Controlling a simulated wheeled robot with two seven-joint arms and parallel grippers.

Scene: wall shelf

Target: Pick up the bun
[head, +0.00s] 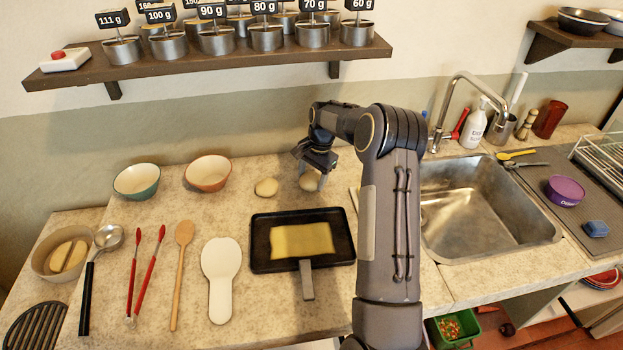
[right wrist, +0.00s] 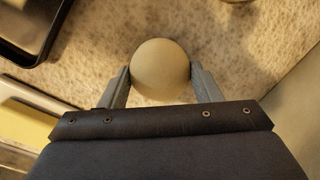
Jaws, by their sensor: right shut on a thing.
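A round, pale bun (head: 310,180) is between the fingers of my right gripper (head: 312,172) in the head view, behind the black pan. In the right wrist view the bun (right wrist: 160,70) sits between the two grey fingers of the right gripper (right wrist: 162,82), which touch it on both sides. The right gripper is shut on it, at or just above the counter; I cannot tell which. A second pale bun (head: 266,187) lies on the counter to the left of the gripper. My left gripper is not in view.
A black pan (head: 262,263) with a yellow sheet lies in front of the buns. A red-brown bowl (head: 209,172) and a teal bowl (head: 137,181) stand to the left. A sink (head: 484,208) is to the right. A shelf (head: 210,63) with labelled weights hangs above.

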